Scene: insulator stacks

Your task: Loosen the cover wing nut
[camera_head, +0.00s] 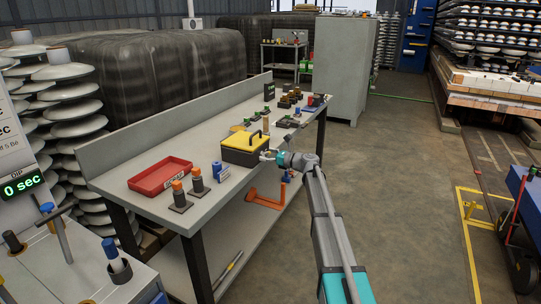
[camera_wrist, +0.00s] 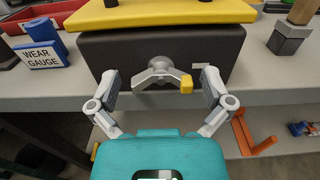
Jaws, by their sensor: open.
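The cover wing nut (camera_wrist: 160,74) is on the front face of a dark box (camera_wrist: 100,54) with a yellow cover (camera_wrist: 160,12). It is a silver nut with wings spread to both sides, and the right wing has a yellow tip. In the head view the box with the yellow cover (camera_head: 246,142) stands near the bench's front edge. My gripper (camera_wrist: 162,84) is open in front of the box, its two fingers on either side of the wing nut, apart from it. In the head view my gripper (camera_head: 270,156) hides the nut.
On the bench (camera_head: 218,187), a red tray (camera_head: 160,177), orange-topped pieces (camera_head: 198,181) and a blue wear gauge block (camera_wrist: 42,45) lie left of the box. Small parts stand beyond it. An orange bracket (camera_head: 264,199) is below the bench top.

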